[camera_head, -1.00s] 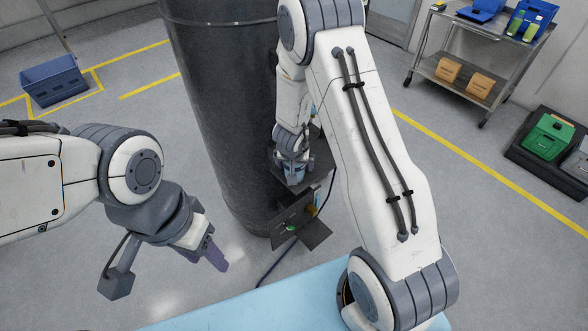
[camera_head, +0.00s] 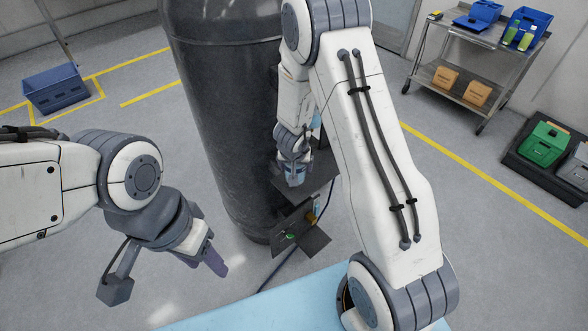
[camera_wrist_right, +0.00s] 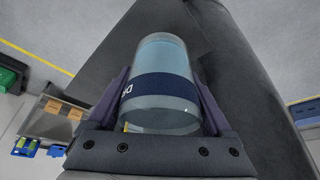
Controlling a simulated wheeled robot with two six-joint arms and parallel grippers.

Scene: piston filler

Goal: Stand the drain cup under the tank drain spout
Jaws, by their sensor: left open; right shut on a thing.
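The drain cup (camera_wrist_right: 163,55) is a clear cylinder with a dark blue band showing the letters "DR" in the right wrist view. My right gripper (camera_head: 295,176) is shut on it, with a finger on each side. In the head view the gripper points down beside the dark tank (camera_head: 222,110), over a dark plate (camera_head: 322,172), and mostly hides the cup. I cannot tell whether the cup touches the plate. The drain spout is not distinguishable, perhaps hidden by my right arm. My left gripper (camera_head: 213,262) is open and empty, lower left of the tank.
A dark box with a green button (camera_head: 291,237) sits low by the tank, with a cable to the floor. A light-blue surface (camera_head: 270,308) lies in front. A blue crate (camera_head: 55,90) and a metal cart (camera_head: 470,70) stand farther off.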

